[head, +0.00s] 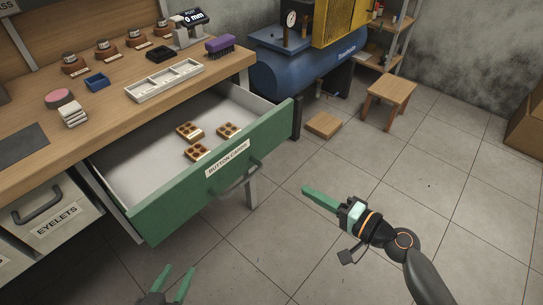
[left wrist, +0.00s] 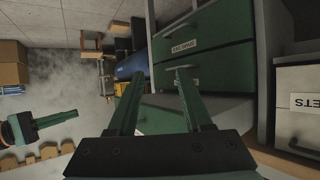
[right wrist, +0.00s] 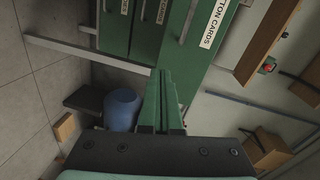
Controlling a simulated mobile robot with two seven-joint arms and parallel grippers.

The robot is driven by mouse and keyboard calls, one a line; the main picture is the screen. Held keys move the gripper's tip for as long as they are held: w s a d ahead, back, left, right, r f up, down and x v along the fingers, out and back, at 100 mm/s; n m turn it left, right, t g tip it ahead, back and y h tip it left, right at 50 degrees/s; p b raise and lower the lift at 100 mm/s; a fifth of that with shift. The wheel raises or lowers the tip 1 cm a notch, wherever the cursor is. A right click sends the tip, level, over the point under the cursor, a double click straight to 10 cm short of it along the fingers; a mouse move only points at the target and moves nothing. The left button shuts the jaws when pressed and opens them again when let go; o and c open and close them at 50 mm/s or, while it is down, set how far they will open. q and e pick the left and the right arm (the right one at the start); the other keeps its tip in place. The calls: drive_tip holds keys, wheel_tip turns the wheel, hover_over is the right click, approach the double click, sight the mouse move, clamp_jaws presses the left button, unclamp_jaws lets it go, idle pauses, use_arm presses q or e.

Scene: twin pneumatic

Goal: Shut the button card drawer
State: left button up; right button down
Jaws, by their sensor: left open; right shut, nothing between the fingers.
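The button card drawer (head: 171,216) stands pulled out from under the workbench, with a green front labelled BUTTON CARDS and a bar handle (head: 236,181). Several brown button cards lie in it, one of them (head: 189,131) near the middle. Its labelled front also shows in the right wrist view (right wrist: 212,50). My right gripper (head: 306,190) is shut and empty, out to the right of the drawer front and apart from it. My left gripper (head: 178,270) is open and empty, low in front of the drawer; its open fingers also show in the left wrist view (left wrist: 160,78).
The workbench top (head: 110,101) carries a white tray (head: 165,80), a purple brush (head: 219,45) and small items. An EYELETS drawer (head: 55,216) is at the left. A blue compressor (head: 300,77), a flat box (head: 323,125) and a stool (head: 389,92) stand behind.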

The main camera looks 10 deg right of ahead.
wheel_tip(320, 180, up, 3)
drive_tip(key=w+d+m+t+y, duration=0.1)
approach(263, 144)
drive_tip(key=shift+m, duration=0.3)
drive_tip(key=x, duration=0.5)
drive_tip(key=shift+w+a+p, duration=0.1)
drive_tip(key=shift+a+p, duration=0.05)
drive_tip(key=shift+p, duration=0.25)
drive_tip(key=shift+w+a, duration=0.5)
drive_tip(key=shift+w, duration=0.1)
use_arm(q)
drive_tip(key=s+f+g, duration=0.2)
drive_tip(key=s+f, duration=0.2)
drive_tip(key=shift+d+f+n, duration=0.2)
drive_tip(key=shift+f+n, duration=0.1)
